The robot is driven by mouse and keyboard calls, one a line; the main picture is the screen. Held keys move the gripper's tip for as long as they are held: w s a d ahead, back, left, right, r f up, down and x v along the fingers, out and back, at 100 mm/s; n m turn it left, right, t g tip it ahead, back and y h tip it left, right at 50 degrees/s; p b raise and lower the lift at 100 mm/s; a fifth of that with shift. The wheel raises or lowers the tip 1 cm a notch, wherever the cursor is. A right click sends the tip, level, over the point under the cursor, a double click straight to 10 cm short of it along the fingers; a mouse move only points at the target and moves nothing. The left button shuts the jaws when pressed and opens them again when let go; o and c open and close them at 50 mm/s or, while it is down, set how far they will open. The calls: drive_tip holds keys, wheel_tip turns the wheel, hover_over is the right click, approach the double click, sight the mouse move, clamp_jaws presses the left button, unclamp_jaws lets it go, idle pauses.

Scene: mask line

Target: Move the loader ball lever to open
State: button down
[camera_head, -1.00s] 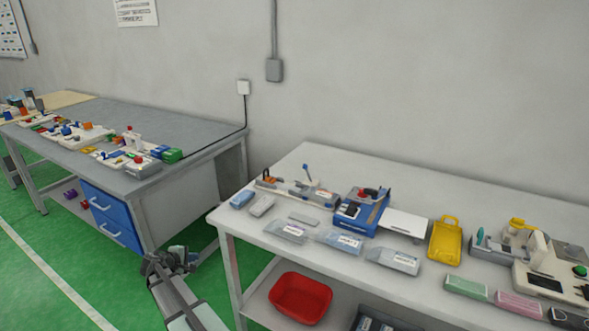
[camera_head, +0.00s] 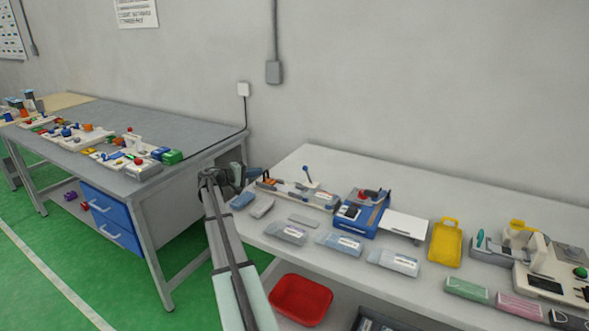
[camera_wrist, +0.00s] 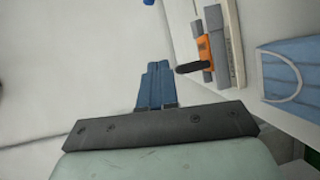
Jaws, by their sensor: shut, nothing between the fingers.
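The lever with a blue ball knob (camera_head: 306,169) stands up from the grey loader fixture (camera_head: 320,196) at the left end of the right-hand bench. A bit of blue, probably this ball, shows at the top edge of the wrist view (camera_wrist: 148,2). My gripper (camera_head: 262,172) is just left of the fixture, at the bench's left edge, apart from the lever. In the wrist view its blue fingers (camera_wrist: 155,85) are together with nothing between them. An orange clamp (camera_wrist: 203,48) with a black handle lies to the right of the fingers there.
A blue machine (camera_head: 362,212) stands right of the fixture. Mask packets (camera_head: 287,233) lie along the bench front, and a yellow tray (camera_head: 445,241) is farther right. A red bin (camera_head: 301,299) is on the shelf below. The bench behind the lever is clear.

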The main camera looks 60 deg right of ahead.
drive_tip(key=s+d+m+g, duration=0.1)
drive_tip(key=s+d, duration=0.1)
drive_tip(key=s+d+m+g+y, duration=0.1)
drive_tip(key=s+d+m+g, duration=0.1)
drive_tip(key=shift+s+d, duration=0.3)
drive_tip(key=shift+d, duration=0.05)
drive_tip(key=shift+d+f, duration=0.1)
drive_tip(key=x, duration=1)
drive_tip(key=shift+f, duration=0.1)
drive_tip(key=shift+s, duration=0.1)
drive_tip(key=s+r+m+t+y, duration=0.1)
drive_tip(key=s, duration=0.1)
drive_tip(key=s+m+t, duration=0.2)
drive_tip(key=s+r+m+t+y, duration=0.1)
drive_tip(key=s+m, duration=0.1)
drive_tip(key=shift+s+a+r+y, duration=0.1)
drive_tip(key=shift+a+r+y, duration=0.1)
drive_tip(key=shift+r+y, duration=0.15)
drive_tip(key=shift+d, duration=0.1)
idle(0.3)
drive_tip(key=shift+r, duration=0.1)
drive_tip(key=shift+r, duration=0.65)
